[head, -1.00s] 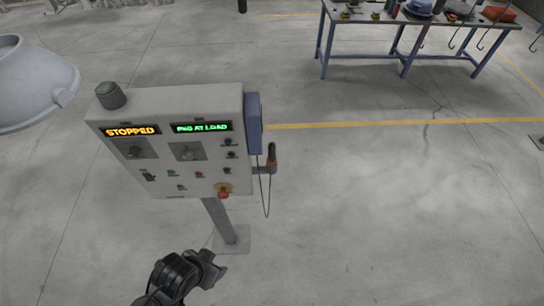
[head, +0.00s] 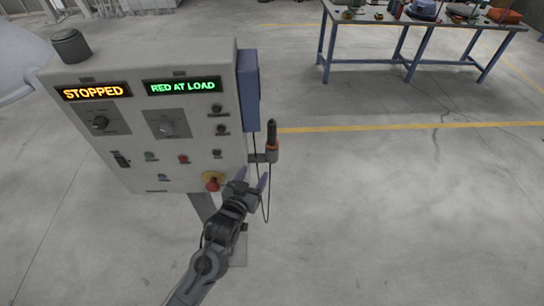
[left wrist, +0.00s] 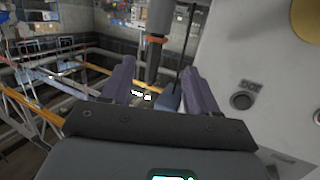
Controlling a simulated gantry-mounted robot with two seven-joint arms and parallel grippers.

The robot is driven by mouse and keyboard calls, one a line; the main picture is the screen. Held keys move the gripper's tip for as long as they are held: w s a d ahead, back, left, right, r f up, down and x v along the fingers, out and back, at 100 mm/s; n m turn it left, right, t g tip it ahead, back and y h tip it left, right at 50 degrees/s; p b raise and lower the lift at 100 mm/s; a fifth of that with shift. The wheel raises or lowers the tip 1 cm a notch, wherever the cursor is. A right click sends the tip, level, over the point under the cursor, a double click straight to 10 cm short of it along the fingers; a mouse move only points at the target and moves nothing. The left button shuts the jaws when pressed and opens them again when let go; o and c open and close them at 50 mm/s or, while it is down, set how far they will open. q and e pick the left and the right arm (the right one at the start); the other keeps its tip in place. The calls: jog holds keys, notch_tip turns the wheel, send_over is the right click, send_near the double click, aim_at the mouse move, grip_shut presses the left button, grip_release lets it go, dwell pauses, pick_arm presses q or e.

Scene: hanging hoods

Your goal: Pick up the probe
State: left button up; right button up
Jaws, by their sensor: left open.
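The probe (head: 272,137) has a dark body with an orange band. It sits upright in a small holder at the right side of the control box (head: 150,140), and a thin cable loops below it. My left gripper (head: 252,182) is open and empty, just below and left of the probe, close to the box's lower right corner. In the left wrist view, the probe (left wrist: 157,32) stands upright beyond the two purple fingers (left wrist: 157,80), roughly in line with the gap between them. A dark cable runs down beside it. My right gripper is not in view.
A red stop button (head: 211,183) on a yellow base is right beside my left gripper. A blue unit (head: 248,90) is fixed to the box's right side. A workbench (head: 415,25) with tools stands far back right. The floor right of the box is clear.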

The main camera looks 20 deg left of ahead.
pick_arm(q)
jog(key=t+b, duration=0.2)
jog(key=b, duration=0.3)
send_near(271, 140)
jog(key=w, duration=0.5)
jog(key=shift+w+r+b, duration=0.2)
jog(key=shift+w+b, duration=0.1)
jog(key=shift+w, duration=0.05)
jog(key=shift+w+a+f, duration=0.1)
jog(key=shift+w+f, duration=0.05)
jog(key=shift+w, duration=1.25)
jog(key=shift+w+a+f, duration=0.1)
jog(key=shift+w, duration=1.35)
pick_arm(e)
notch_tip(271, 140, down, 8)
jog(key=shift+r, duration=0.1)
pick_arm(q)
grip_shut()
